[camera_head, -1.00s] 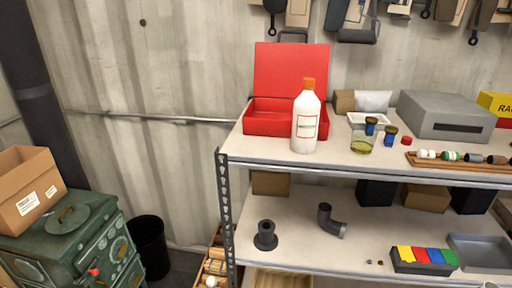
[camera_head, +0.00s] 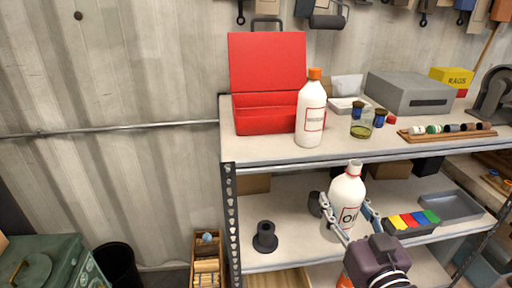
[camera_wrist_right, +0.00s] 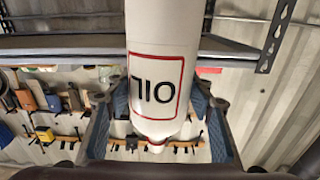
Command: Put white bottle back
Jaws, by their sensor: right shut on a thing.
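A white bottle with a red-framed "OIL" label (camera_head: 346,190) is held upright by my right gripper (camera_head: 347,222), in front of the shelf unit. Its neck is just below the upper shelf's front edge, and the lower shelf shows behind it. In the right wrist view the same bottle (camera_wrist_right: 157,55) stands between the two fingers of the right gripper (camera_wrist_right: 158,105), which are shut on its sides. Another white bottle with an orange cap (camera_head: 311,118) stands on the upper shelf, in front of the red box. My left gripper is not in view.
The upper shelf (camera_head: 270,149) also carries an open red toolbox (camera_head: 264,120), a glass jar (camera_head: 361,125), a grey box (camera_head: 409,92) and a wooden rack (camera_head: 445,134). On the lower shelf are a black pipe fitting (camera_head: 265,237) and a tray of coloured blocks (camera_head: 412,222).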

